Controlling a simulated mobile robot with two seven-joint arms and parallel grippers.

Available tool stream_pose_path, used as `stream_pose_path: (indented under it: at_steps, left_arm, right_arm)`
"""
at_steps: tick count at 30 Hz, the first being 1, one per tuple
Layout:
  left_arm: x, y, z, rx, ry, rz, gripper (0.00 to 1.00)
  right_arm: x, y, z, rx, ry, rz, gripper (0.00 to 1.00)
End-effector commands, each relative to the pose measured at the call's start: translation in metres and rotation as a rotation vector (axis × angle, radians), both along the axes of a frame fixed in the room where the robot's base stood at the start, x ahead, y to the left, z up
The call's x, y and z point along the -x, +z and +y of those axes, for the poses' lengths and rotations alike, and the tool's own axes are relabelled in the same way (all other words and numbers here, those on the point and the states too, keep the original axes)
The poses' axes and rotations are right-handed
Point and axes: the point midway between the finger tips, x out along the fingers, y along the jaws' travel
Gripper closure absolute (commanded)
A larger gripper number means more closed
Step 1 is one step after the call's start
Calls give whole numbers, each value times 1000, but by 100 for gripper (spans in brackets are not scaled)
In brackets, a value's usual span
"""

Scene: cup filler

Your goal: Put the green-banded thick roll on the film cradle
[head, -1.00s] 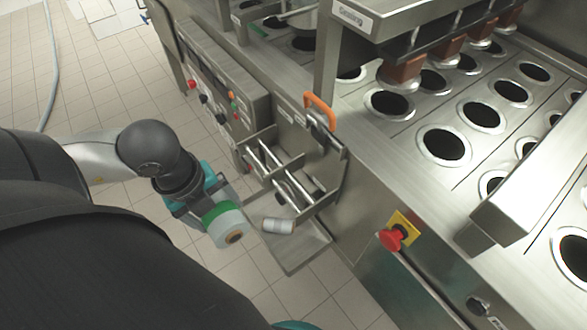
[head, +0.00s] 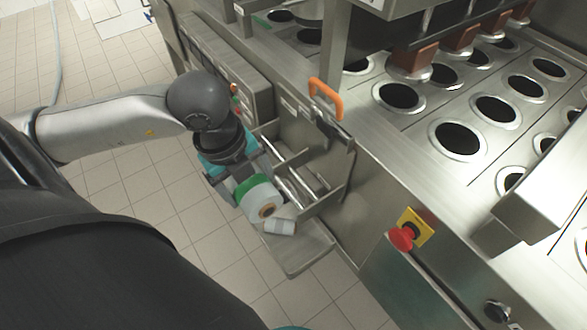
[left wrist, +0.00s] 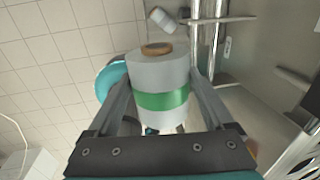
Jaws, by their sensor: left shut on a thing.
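The green-banded thick roll (head: 259,202) is a fat white roll with a green band and a brown core. My left gripper (head: 236,188) is shut on it and holds it tilted, in front of the film cradle. In the left wrist view the roll (left wrist: 160,75) sits between the two fingers (left wrist: 160,98). The film cradle (head: 306,180) is a metal frame with shiny bars on the machine's side; the roll and gripper hide part of it. It also shows in the left wrist view (left wrist: 217,20). My right gripper is not in view.
A thinner white roll (head: 280,227) lies on the metal tray (head: 310,262) below the cradle, close to the held roll. An orange handle (head: 324,97) stands above the cradle. A red button (head: 402,238) juts from the machine at right. Open tiled floor (head: 150,200) lies at left.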

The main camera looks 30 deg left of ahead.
Motion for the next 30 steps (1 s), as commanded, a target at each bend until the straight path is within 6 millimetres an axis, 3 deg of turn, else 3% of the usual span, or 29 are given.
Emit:
stream_pose_path:
  at_steps: [7, 21, 30]
  left_arm:
    - [-23, 1, -9, 5, 1, -8, 95]
    - [-78, 1, -33, 4, -2, -6, 95]
    - [-88, -6, -38, 2, -4, 0, 95]
  right_arm:
    - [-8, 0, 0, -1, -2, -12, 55]
    - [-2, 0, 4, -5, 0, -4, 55]
    - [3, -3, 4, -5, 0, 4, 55]
